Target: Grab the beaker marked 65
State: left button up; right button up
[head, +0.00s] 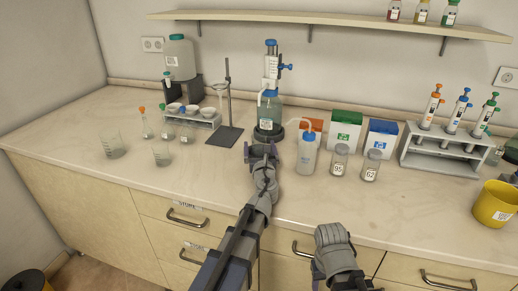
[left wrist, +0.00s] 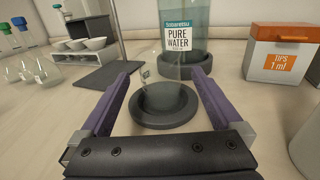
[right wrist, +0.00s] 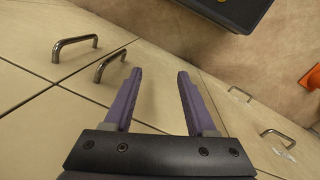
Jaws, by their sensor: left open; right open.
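A clear glass beaker (left wrist: 151,88) with a small label appears to stand on a round dark stand (left wrist: 165,117) in the left wrist view; the label is too small to read. My left gripper (head: 261,148) is open, with its fingers on either side of the stand in its wrist view (left wrist: 165,85). It hides that beaker in the head view. Two other beakers stand at the left of the counter, one larger (head: 113,146) and one smaller (head: 161,155); their marks are unreadable. My right gripper (right wrist: 160,76) is open and empty before the drawer fronts.
The pure water dispenser bottle (head: 268,113) stands just behind the left gripper. A wash bottle (head: 307,153) and two labelled jars (head: 339,162) (head: 371,166) stand to its right. A pipette rack (head: 447,148) and yellow container (head: 494,204) are farther right. The counter's front left is clear.

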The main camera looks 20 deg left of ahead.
aim_at(259, 146)
pick_arm(q)
jog(key=x, duration=0.3)
jog(key=shift+w+a, duration=0.1)
jog(key=shift+w, duration=0.25)
jog(key=shift+c, duration=0.3)
grip_shut()
notch_tip(259, 146, up, 10)
jog(key=p, duration=1)
